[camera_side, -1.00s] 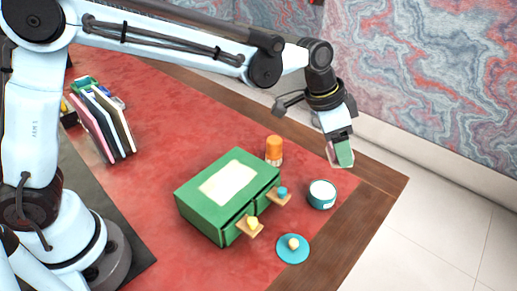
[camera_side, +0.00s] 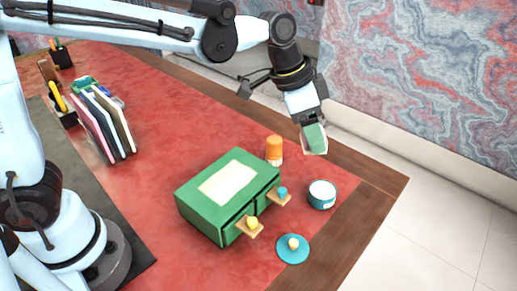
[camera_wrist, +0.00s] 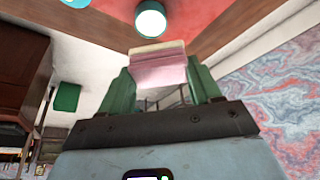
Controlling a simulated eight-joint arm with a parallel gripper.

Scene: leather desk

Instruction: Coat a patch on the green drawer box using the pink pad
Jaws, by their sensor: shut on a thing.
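The green drawer box (camera_side: 210,209) stands on the red desk top with a pale cream rectangular patch (camera_side: 228,183) on its top. My gripper (camera_side: 314,140) is in the air above and to the right of the box, behind the jar in the side view. It is shut on the pink pad, which shows between the green fingers in the wrist view (camera_wrist: 160,70). The pad's far edge is cream. In the side view only its pale end (camera_side: 319,152) shows. A teal jar (camera_side: 321,201) with white contents stands open right of the box; it also shows in the wrist view (camera_wrist: 150,20).
A teal disc (camera_side: 287,257) with a cream knob lies in front of the jar. Two wooden pieces with yellow (camera_side: 252,222) and blue (camera_side: 283,192) knobs stick out of the box. An orange-topped bottle (camera_side: 274,148) stands behind. Upright folders (camera_side: 103,122) are at left.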

